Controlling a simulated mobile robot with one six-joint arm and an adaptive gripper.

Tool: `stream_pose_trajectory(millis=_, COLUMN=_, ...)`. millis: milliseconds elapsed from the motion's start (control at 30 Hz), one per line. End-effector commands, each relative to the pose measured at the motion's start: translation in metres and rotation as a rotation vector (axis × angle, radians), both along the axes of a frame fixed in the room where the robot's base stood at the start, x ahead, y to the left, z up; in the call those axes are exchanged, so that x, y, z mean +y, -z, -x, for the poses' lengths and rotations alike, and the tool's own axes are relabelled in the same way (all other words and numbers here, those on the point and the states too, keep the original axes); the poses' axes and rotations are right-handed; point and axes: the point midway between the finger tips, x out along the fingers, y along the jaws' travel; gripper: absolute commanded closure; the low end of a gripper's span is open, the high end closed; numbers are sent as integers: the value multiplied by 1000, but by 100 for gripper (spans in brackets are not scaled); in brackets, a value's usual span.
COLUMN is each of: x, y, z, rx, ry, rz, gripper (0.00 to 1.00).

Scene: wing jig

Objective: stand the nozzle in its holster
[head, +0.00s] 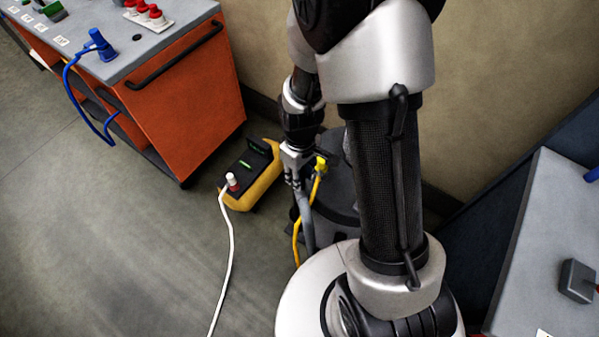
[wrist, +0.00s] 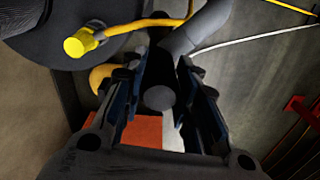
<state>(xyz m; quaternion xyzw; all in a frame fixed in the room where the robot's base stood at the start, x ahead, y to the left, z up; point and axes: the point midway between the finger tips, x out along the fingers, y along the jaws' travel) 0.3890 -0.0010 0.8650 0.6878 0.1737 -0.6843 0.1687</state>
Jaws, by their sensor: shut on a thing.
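My gripper (head: 293,180) is low beside the dark round drum (head: 337,190). In the wrist view its two fingers (wrist: 163,75) are closed around a dark grey nozzle (wrist: 160,97), whose round end shows between them. A thick grey hose (wrist: 200,28) runs from the nozzle; it also shows below the gripper in the head view (head: 307,222). I cannot make out the holster for certain in either view.
A yellow plug (head: 321,165) with a yellow cable sits on the drum, close to my gripper. A yellow and black box (head: 250,172) with a white plug and cable stands left of it. An orange cart (head: 190,105) stands at upper left. Floor at lower left is clear except the white cable.

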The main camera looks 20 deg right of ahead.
Motion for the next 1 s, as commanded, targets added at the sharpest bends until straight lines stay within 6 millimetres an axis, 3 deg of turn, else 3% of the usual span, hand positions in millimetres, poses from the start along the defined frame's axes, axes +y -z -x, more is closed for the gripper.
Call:
stream_pose_trajectory(millis=700, x=0, y=30, z=0, rx=0, ry=0, rz=0, gripper=100)
stream_pose_trajectory(millis=1000, x=0, y=31, z=0, rx=-1, ry=0, rz=0, gripper=100)
